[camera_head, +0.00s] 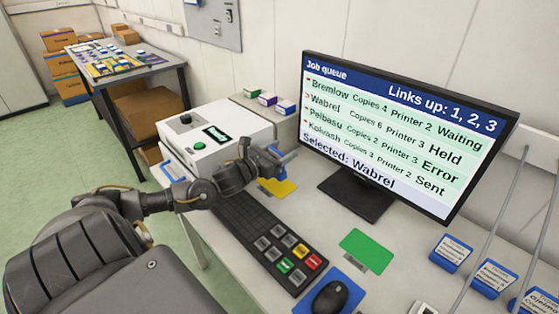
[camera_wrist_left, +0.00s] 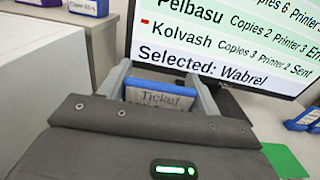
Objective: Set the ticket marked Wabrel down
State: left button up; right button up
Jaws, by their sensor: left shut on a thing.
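My left gripper (camera_head: 281,158) is shut on a blue ticket holder with a pale label (camera_wrist_left: 160,98), held between its two fingers in the left wrist view. The label reads "Ticket"; the rest is hidden by the gripper body, so the name on it cannot be read. In the head view the gripper is above the yellow mat (camera_head: 279,188), left of the monitor (camera_head: 400,130). The screen shows a job queue with Wabrel, Copies 6, Printer 3, Held, and "Selected: Wabrel". My right gripper is not in view.
A green mat (camera_head: 367,250) lies clear before the monitor. Several blue holders (camera_head: 450,253) stand at the right. A side table (camera_head: 130,75) is behind.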

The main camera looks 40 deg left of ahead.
pick_arm(q)
jog(key=shift+w+a+f, duration=0.4)
jog(key=shift+f, duration=0.25)
jog(key=shift+w+a+f, duration=0.4)
jog(key=shift+f, duration=0.2)
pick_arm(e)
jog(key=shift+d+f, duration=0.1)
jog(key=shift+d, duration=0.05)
pick_arm(q)
notch_tip(320, 180, down, 3)
jog(key=shift+w+r+p, duration=0.1)
jog(key=shift+w+p, duration=0.05)
jog(key=shift+p, duration=0.35)
jog(key=shift+f, duration=0.2)
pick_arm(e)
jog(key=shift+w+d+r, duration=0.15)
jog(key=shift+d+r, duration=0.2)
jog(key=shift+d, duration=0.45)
